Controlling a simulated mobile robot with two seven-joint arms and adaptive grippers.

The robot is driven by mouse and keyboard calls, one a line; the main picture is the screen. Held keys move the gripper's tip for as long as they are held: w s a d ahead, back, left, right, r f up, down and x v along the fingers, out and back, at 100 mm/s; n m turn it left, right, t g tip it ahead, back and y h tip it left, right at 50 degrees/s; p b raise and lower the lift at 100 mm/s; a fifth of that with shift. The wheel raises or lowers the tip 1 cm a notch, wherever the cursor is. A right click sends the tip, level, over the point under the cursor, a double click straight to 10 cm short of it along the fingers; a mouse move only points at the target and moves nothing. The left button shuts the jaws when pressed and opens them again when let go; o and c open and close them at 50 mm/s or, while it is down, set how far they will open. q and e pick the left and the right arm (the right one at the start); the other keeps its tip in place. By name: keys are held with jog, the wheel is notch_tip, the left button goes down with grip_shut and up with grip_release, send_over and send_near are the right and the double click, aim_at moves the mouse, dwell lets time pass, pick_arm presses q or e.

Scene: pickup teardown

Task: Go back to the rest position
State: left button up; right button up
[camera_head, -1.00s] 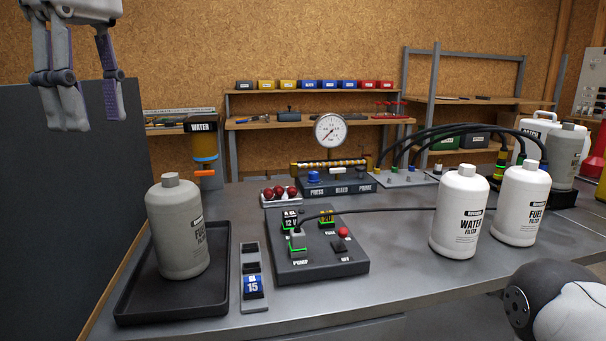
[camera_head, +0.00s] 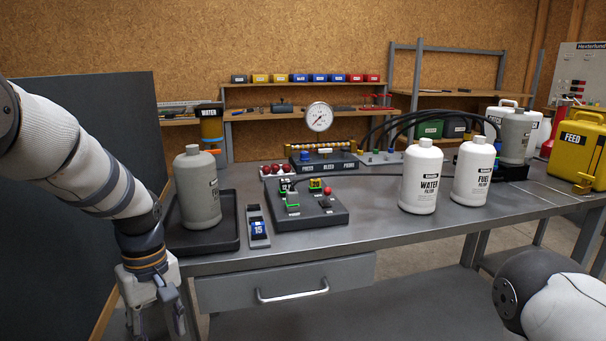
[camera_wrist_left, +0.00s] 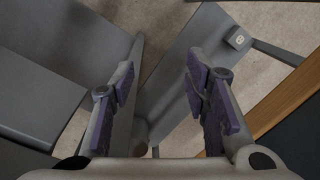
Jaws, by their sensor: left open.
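My left gripper (camera_head: 154,318) hangs low at the left, in front of the bench's left end and below its top. In the left wrist view its two fingers (camera_wrist_left: 162,95) are spread, with nothing between them. The fingers point down toward the floor and the bench's grey frame. In the head view the fingertips run down to the lower picture edge. My right arm shows only as a rounded link at the lower right; its gripper is out of the picture.
The grey workbench (camera_head: 390,225) has a drawer (camera_head: 285,285) below its top. A grey bottle (camera_head: 197,190) stands in a black tray (camera_head: 232,235). White filter bottles, water (camera_head: 421,180) and fuel (camera_head: 473,172), stand right of the control box (camera_head: 310,212). A dark panel (camera_head: 85,120) stands at the left.

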pick_arm(q)
jog(key=s+f+m+g, duration=0.1)
jog(key=s+f+m, duration=0.4)
jog(key=s+f, duration=1.35)
jog(key=s+d+f+m, duration=0.1)
jog(key=s+m, duration=0.3)
jog(key=s, duration=1.4)
jog(key=shift+d+f, duration=0.4)
jog(key=shift+s, duration=0.1)
